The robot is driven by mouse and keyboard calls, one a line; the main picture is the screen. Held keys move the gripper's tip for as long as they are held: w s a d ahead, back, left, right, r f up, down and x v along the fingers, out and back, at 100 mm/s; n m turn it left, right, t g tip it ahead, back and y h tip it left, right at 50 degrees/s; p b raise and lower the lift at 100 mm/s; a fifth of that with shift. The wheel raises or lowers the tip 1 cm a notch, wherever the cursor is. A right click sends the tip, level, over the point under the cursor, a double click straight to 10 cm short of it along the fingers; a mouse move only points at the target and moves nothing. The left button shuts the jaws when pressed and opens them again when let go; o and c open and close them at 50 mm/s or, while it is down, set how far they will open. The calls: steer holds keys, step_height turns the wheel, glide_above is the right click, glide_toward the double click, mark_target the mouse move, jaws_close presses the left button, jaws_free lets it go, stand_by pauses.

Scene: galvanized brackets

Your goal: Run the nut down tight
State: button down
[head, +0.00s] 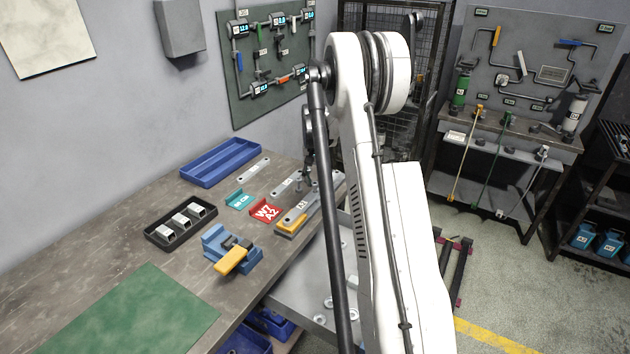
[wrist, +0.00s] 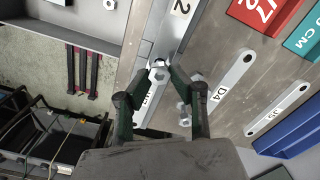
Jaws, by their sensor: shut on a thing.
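In the wrist view my gripper (wrist: 160,68) is shut on a small bright nut (wrist: 158,63), held between the two fingertips. The nut is over a long grey metal bracket (wrist: 150,100) that lies along the fixture; whether it sits on a thread is too small to tell. In the head view the grey fixture (head: 296,228) with a yellow part is at the bench's right edge. My arm hides much of the fingertips and the nut there. A loose bolt or nut (wrist: 195,77) shows beside the right finger.
A bracket marked D4 (wrist: 225,88) and another bracket (wrist: 278,110) lie on the bench. The green mat (head: 130,315) is clear.

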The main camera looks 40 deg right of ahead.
steer(key=shift+f+b, duration=0.7)
steer(key=shift+f, duration=0.15)
stand_by(0.5)
steer(key=m+b, duration=0.2)
steer(key=m, duration=0.3)
steer(key=shift+f+b, duration=0.15)
steer(key=shift+b, duration=0.15)
steer(key=m+b, duration=0.2)
steer(key=m, duration=0.3)
steer(key=shift+m, duration=0.3)
steer(key=m+b, duration=0.2)
steer(key=m, duration=0.4)
steer(key=m+b, duration=0.1)
steer(key=m, duration=0.6)
steer(key=shift+w, duration=0.1)
steer(key=c, duration=1.7)
jaws_free()
